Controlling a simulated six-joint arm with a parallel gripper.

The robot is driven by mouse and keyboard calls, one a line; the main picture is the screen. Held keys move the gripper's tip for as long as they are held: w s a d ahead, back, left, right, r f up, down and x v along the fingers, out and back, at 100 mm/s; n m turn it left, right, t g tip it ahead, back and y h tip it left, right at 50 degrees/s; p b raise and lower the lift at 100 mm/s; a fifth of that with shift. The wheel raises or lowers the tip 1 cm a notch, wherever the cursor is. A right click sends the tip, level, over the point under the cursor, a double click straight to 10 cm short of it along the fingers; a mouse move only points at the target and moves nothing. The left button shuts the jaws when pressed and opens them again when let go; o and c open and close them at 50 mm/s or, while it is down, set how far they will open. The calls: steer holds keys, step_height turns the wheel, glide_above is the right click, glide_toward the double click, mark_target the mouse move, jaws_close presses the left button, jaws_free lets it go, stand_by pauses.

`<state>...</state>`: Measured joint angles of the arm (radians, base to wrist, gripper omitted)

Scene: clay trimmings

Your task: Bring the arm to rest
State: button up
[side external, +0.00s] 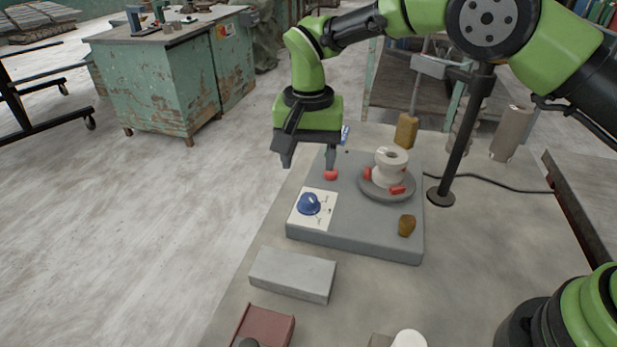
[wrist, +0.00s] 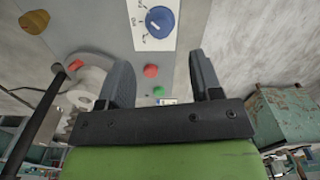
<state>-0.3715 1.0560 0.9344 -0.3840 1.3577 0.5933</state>
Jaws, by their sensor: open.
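My gripper (side external: 308,162) hangs open and empty over the left back edge of the grey slab (side external: 350,238), its jaws pointing down. In the wrist view my gripper (wrist: 162,72) shows its two fingers spread wide, with nothing held between them. A red round piece (side external: 331,175) lies on the slab below the right-hand finger. A round grey wheel (side external: 373,193) carries a pale spool-shaped clay piece (side external: 391,165). Red bits (side external: 397,189) lie beside the clay's foot on the wheel.
A blue knob (side external: 309,203) sits on a white panel (side external: 325,220) on the slab. A brown lump (side external: 407,226) stands at the slab's right front. A black post (side external: 457,140) rises behind it. A grey block (side external: 292,274) lies in front. A green bench (side external: 165,90) stands away on the left.

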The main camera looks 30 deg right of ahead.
steer(key=shift+r, duration=0.95)
